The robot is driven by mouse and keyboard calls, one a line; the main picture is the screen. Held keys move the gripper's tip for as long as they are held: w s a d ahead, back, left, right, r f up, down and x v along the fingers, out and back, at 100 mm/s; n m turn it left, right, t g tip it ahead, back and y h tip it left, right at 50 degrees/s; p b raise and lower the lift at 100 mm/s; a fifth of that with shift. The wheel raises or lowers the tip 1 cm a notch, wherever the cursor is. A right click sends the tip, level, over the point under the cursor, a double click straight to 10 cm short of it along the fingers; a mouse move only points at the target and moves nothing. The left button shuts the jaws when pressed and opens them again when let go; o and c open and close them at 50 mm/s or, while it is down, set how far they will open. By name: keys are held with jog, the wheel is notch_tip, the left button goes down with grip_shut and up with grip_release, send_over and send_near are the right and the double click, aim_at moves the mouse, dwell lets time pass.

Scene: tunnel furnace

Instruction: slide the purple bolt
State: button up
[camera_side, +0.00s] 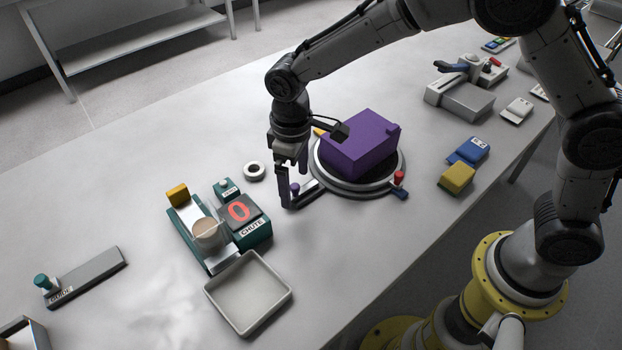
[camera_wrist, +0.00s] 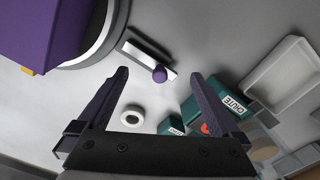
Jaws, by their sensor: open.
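The purple bolt (camera_side: 295,188) has a round purple knob and stands on a light-coloured bar at the left edge of the round turntable. In the wrist view the bolt's knob (camera_wrist: 160,74) shows beyond my fingertips, roughly midway between them, on its pale bar (camera_wrist: 145,59). My gripper (camera_side: 288,188) is open, pointing down at the bolt; in the wrist view its two dark fingers (camera_wrist: 158,76) are spread apart with nothing held. Whether a finger touches the knob I cannot tell.
A large purple box (camera_side: 362,146) sits on the turntable (camera_side: 345,188), close right of my gripper. A teal chute unit (camera_side: 252,232) and a grey tray (camera_side: 248,292) stand at the left front. A white ring (camera_side: 254,171) lies nearby. Blue and yellow blocks (camera_side: 457,177) are to the right.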

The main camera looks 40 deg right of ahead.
aim_at(295, 185)
jog(key=shift+r, duration=3.2)
